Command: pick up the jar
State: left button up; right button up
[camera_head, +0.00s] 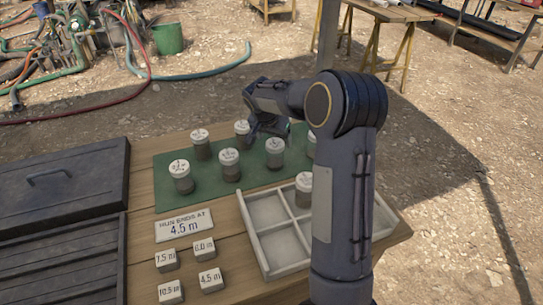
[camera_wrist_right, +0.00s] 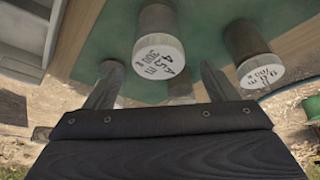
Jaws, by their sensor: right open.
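Several grey jars with white written lids stand on a green mat (camera_head: 213,187), among them a front-left jar (camera_head: 182,177), a middle jar (camera_head: 230,164) and a back jar (camera_head: 242,131). My right gripper (camera_head: 268,132) is low over the back right of the mat, beside a jar (camera_head: 275,152). In the right wrist view my right gripper (camera_wrist_right: 160,82) is open and empty. A jar (camera_wrist_right: 158,55) with a handwritten lid shows ahead between its fingers; another jar (camera_wrist_right: 252,55) is to the right. My left gripper is out of view.
A divided white tray (camera_head: 254,236) stands at the table's right, with a jar (camera_head: 304,188) at its back, partly hidden by my arm. A sign (camera_head: 184,226) reads 4.5 m. Several labelled blocks (camera_head: 210,280) lie in front. A dark case (camera_head: 60,185) fills the left.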

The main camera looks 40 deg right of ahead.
aim_at(275, 143)
jog(key=x, duration=0.5)
jog(key=shift+s+f, duration=0.1)
jog(key=shift+f, duration=0.2)
jog(key=shift+a, duration=0.1)
jog(key=c, duration=1.2)
jog(key=shift+c, duration=0.3)
jog(key=shift+r, duration=0.2)
